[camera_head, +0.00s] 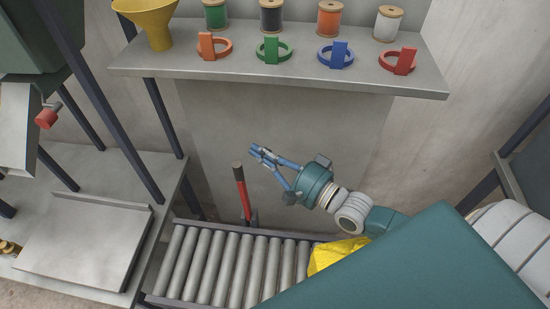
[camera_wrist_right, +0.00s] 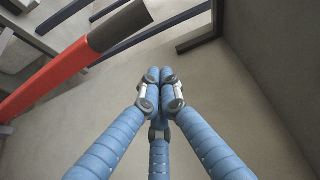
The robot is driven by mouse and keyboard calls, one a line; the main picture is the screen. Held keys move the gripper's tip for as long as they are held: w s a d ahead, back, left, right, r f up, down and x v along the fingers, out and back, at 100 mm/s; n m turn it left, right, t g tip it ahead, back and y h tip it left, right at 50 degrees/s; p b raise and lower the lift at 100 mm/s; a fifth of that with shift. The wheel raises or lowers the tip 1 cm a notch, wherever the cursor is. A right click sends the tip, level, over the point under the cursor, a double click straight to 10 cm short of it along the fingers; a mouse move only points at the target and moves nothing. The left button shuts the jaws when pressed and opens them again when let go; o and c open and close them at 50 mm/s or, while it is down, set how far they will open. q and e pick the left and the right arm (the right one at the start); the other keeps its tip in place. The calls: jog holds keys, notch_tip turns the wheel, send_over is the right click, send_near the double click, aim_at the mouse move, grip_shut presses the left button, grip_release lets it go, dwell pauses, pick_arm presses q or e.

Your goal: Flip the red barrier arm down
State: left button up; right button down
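The red barrier arm (camera_head: 243,196) stands roughly upright at the back edge of the roller conveyor, with a dark tip on top. It also shows in the right wrist view (camera_wrist_right: 52,80), running diagonally at the upper left with its dark end near the top. My right gripper (camera_head: 260,152) is above and slightly right of the barrier arm's tip in the head view. In the wrist view its blue fingers (camera_wrist_right: 160,76) come together at the tips with nothing between them. The gripper appears apart from the barrier arm. My left gripper is not in view.
The roller conveyor (camera_head: 232,268) lies below, with a yellow thing (camera_head: 334,254) at its right end, partly hidden by my arm. A grey shelf (camera_head: 290,79) with spools and coloured rings is behind. A metal tray (camera_head: 83,242) is at left. Dark posts stand left of the conveyor.

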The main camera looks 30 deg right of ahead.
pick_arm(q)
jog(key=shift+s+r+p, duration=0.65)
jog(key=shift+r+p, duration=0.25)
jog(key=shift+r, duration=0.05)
pick_arm(e)
jog(key=s+a, duration=0.2)
jog(key=a, duration=0.1)
jog(key=shift+s+a+f, duration=0.1)
jog(key=shift+a+f, duration=0.05)
pick_arm(q)
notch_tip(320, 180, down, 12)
jog(key=b, duration=1.2)
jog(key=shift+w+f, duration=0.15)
pick_arm(e)
jog(key=s+a+f+n+y, duration=0.1)
jog(key=s+a+f+n, duration=0.2)
jog(key=s, duration=0.3)
jog(key=s+a+f+n+t+y, duration=0.1)
jog(key=s+a+f+n, duration=0.2)
jog(key=s+a+f, duration=0.1)
jog(key=s+a+f+n+t+y, duration=0.1)
jog(key=s+a+f+n+y, duration=0.1)
jog(key=s+a, duration=0.3)
jog(key=shift+s+a+f+n, duration=0.4)
jog(key=shift+s+f, duration=0.45)
jog(key=shift+s, duration=1.1)
